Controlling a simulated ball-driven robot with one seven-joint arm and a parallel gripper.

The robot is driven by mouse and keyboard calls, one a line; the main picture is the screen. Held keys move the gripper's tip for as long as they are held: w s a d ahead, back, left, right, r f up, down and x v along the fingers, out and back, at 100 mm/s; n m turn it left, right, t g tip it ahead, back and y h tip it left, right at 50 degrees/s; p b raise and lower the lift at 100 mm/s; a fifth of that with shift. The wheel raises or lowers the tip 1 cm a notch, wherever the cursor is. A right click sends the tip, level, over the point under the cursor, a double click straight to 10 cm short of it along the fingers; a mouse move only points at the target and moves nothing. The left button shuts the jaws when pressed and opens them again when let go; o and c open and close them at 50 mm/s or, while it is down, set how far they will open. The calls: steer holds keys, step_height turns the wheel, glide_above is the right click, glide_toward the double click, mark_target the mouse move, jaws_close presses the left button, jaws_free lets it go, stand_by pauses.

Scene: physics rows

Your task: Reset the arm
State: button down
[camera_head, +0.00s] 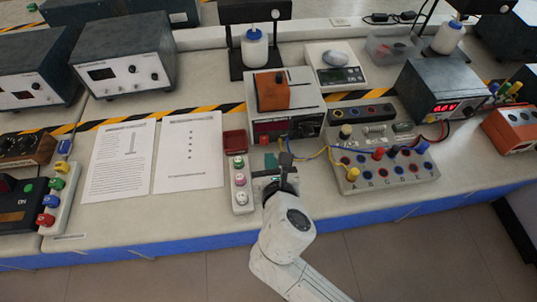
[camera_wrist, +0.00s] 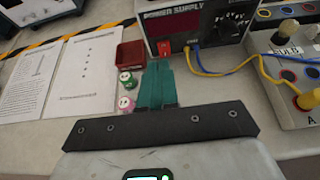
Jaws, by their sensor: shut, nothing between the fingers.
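My gripper (camera_head: 285,158) is above the front part of the bench (camera_head: 350,205), in front of the white power supply (camera_head: 290,95). In the wrist view its teal fingers (camera_wrist: 158,72) are together with nothing between them. They point toward the power supply, whose red switch (camera_wrist: 164,47) shows just beyond the fingertips. The strip with green, pink and white buttons (camera_head: 240,185) lies just left of my gripper. In the wrist view the fingers and dark gripper bar hide part of that strip. Whether the fingertips touch anything is not clear.
A red box (camera_head: 235,142) stands behind the button strip. Right of my gripper is a terminal board (camera_head: 385,175) with several plugs; blue and yellow cables (camera_head: 325,152) run from it to the power supply. Two printed sheets (camera_head: 188,152) lie left. The front edge right of my arm is clear.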

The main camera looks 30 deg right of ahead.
steer(key=shift+s+a+r, duration=0.15)
steer(key=shift+s+r, duration=0.2)
steer(key=shift+s, duration=0.05)
stand_by(0.4)
steer(key=s+d+f+m+g, duration=0.2)
steer(key=s+d+m, duration=0.1)
steer(key=m, duration=0.3)
steer(key=s+d+f+m+g, duration=0.2)
steer(key=s+d+f+m, duration=0.1)
steer(key=m, duration=0.3)
steer(key=s+d+f+m+g, duration=0.2)
steer(key=s+d+m, duration=0.2)
steer(key=m, duration=0.1)
steer(key=shift+d+f+m+g, duration=0.2)
steer(key=shift+d+m+g, duration=0.1)
steer(key=shift+m, duration=0.1)
steer(key=s+f+m+g+y, duration=0.2)
steer(key=s+m+g+y, duration=0.1)
steer(key=s+m, duration=0.9)
steer(key=m+g, duration=0.1)
steer(key=m, duration=0.2)
steer(key=shift+d+f+g+y, duration=0.25)
steer(key=shift+f+g+y, duration=0.15)
